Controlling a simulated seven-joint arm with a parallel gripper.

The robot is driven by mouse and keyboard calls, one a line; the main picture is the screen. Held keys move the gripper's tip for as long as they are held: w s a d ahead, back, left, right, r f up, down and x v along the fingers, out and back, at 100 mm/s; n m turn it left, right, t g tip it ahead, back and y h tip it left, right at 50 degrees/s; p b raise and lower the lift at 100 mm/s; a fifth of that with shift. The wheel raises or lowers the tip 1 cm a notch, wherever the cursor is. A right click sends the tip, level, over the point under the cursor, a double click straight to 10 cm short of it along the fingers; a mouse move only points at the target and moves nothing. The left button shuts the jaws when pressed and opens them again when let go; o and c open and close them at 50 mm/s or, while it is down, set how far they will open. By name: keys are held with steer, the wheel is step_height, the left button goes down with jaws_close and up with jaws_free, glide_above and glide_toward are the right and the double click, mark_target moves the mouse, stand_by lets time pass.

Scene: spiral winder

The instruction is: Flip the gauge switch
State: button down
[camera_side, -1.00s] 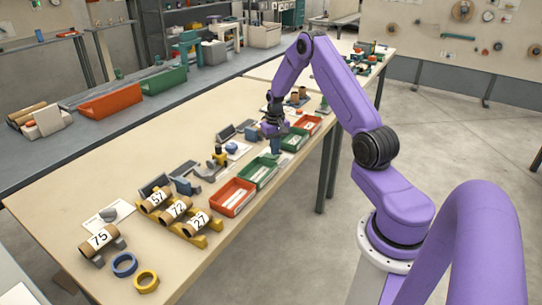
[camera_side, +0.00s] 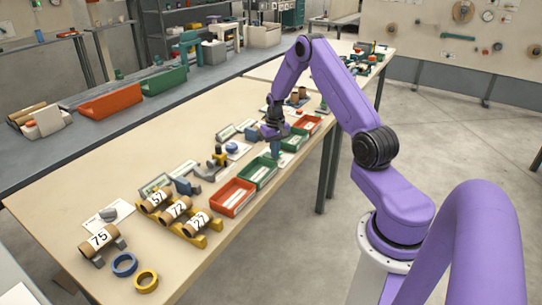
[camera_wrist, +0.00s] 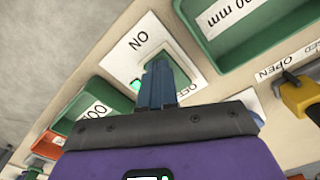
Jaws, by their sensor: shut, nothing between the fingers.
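The gauge switch (camera_wrist: 137,84) shows in the wrist view as a green-lit piece on a white plate (camera_wrist: 128,42) marked ON and OFF. My gripper (camera_wrist: 157,68) is shut and empty, with its blue fingertips over the switch plate, hiding part of the switch and of the OFF mark. I cannot tell whether the tips touch the switch. In the side view my gripper (camera_side: 275,154) is low among the bins at the table's front edge. Two gauge displays (camera_side: 155,185) (camera_side: 226,132) are lit pale green.
Green bins (camera_side: 259,171) and a red bin (camera_side: 232,196) stand close to my gripper along the front edge. A yellow handle (camera_wrist: 298,92) beside an OPEN mark is at the right in the wrist view. Numbered rolls (camera_side: 174,208) lie on yellow stands at the near end.

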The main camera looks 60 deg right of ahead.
steer(key=shift+r, duration=3.45)
steer(key=s+a+r+n, duration=0.2)
steer(key=a+r+n, duration=0.1)
steer(key=a, duration=0.6)
steer(key=s+a+r+n, duration=0.1)
steer(key=a+r+n, duration=0.25)
steer(key=a, duration=0.55)
steer(key=s+a+r+n, duration=0.2)
steer(key=a+r, duration=0.1)
steer(key=a, duration=0.6)
steer(key=s+a+r+n, duration=0.2)
steer(key=s+a+n, duration=0.15)
steer(key=s, duration=0.35)
steer(key=s+a+r+n, duration=0.1)
steer(key=s+a+n, duration=0.1)
steer(key=s+a, duration=0.35)
steer(key=s+n, duration=0.4)
steer(key=s, duration=0.9)
steer(key=shift+d+r+n, duration=0.3)
steer(key=shift+d+r, duration=0.05)
steer(key=shift+r, duration=0.1)
